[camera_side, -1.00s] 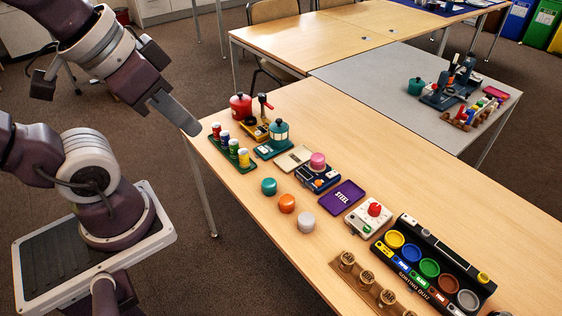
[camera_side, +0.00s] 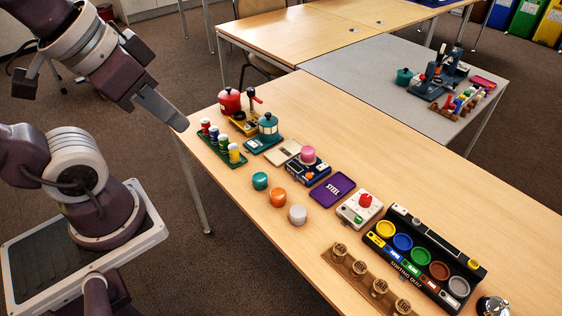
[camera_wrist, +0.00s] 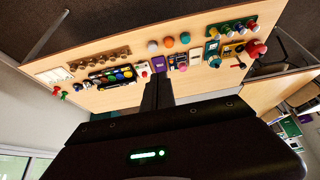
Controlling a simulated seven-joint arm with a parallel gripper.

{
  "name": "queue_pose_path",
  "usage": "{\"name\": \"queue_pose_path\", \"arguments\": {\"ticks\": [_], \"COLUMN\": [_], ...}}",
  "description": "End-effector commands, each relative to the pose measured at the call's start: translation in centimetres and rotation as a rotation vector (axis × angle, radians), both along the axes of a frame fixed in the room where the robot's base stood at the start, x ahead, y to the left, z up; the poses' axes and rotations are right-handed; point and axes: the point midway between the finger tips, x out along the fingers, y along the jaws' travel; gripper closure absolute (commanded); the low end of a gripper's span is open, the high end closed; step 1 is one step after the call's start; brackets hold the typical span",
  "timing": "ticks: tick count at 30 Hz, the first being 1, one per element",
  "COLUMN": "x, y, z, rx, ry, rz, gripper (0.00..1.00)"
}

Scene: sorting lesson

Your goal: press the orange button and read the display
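An orange round cap-like piece (camera_side: 278,197) stands on the wooden table, between a teal one (camera_side: 260,181) and a pale grey one (camera_side: 298,214). It also shows in the wrist view (camera_wrist: 169,42). A dark blue device with a pink round top (camera_side: 308,158) stands behind them; I cannot read any display on it. My gripper (camera_side: 171,114) is in the air by the table's left corner, well apart from the orange piece. In the wrist view its dark fingers (camera_wrist: 158,92) appear together, with nothing visible between them.
A purple tray marked STEEL (camera_side: 333,189), a white box with a red knob (camera_side: 361,208) and a black sorting unit (camera_side: 433,255) stand to the right. A green rack of coloured jars (camera_side: 217,150) and a red pot (camera_side: 229,100) stand near the left corner. Bare table lies in front of the caps.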

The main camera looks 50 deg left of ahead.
Motion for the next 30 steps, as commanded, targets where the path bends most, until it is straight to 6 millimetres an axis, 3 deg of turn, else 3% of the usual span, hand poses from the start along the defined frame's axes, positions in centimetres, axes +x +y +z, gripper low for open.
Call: {"name": "queue_pose_path", "arguments": {"ticks": [16,19,23,30], "x": [0.0,0.9,5.2,16.7], "y": [0.0,0.0,0.3,1.2], "z": [0.0,0.0,-0.1,-3.1], "rx": [0.0,0.005,0.03,0.123], "ry": [0.0,-0.003,-0.021,-0.091], "rz": [0.0,-0.009,-0.051,-0.17], "gripper": [1.0,1.0,1.0,1.0]}}
